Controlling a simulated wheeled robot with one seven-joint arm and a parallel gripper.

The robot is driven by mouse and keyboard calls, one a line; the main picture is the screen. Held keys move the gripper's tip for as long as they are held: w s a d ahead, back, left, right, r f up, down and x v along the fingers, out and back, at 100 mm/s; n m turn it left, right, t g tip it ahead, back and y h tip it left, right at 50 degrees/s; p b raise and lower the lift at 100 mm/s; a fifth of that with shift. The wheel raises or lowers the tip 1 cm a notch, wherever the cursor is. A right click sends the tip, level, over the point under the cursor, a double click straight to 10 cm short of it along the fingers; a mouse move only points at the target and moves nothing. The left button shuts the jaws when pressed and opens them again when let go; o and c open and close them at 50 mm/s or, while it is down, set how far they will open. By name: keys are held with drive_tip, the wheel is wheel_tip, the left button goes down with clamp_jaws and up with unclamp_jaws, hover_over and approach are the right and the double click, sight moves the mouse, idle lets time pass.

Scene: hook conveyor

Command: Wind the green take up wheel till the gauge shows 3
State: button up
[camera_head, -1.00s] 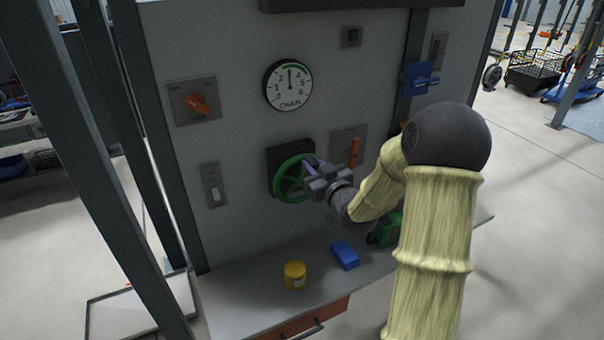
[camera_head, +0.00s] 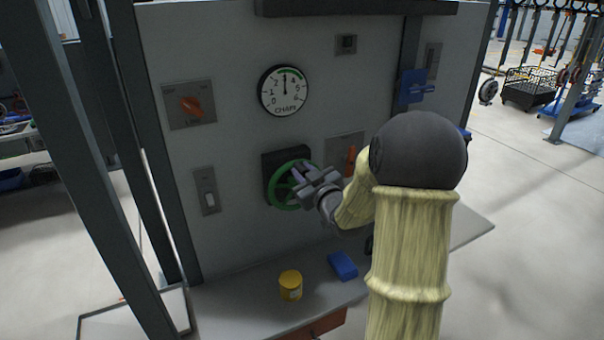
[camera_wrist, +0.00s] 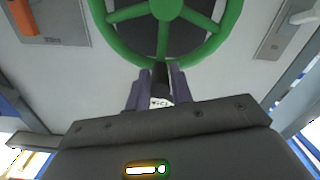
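The green take up wheel (camera_head: 273,196) is on a dark square plate on the grey panel. It also fills the top of the wrist view (camera_wrist: 228,22), with its hub and spokes. My gripper (camera_head: 299,174) is at the wheel's right side. In the wrist view, its purple fingers (camera_wrist: 160,88) stand on both sides of a dark peg (camera_wrist: 160,74) at the wheel's lower rim and appear closed on it. The round white gauge (camera_head: 285,99) is above the wheel. Its needle points straight up, between 2 and 4, at the place of 3, near a green band.
An orange rotary switch (camera_head: 192,107) is left of the gauge, and an orange lever (camera_head: 350,160) is right of the wheel. A yellow tin (camera_head: 290,286) and a blue block (camera_head: 342,266) lie on the shelf (camera_head: 235,308) below. A white rocker switch (camera_head: 209,198) is at left.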

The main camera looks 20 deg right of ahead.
drive_tip(key=o, duration=0.3)
drive_tip(key=shift+s, duration=0.1)
drive_tip(key=s+d+b, duration=0.1)
drive_tip(key=s+b, duration=0.7)
drive_tip(key=s, duration=0.9)
drive_tip(key=shift+s+d, duration=0.1)
drive_tip(key=shift+d, duration=0.05)
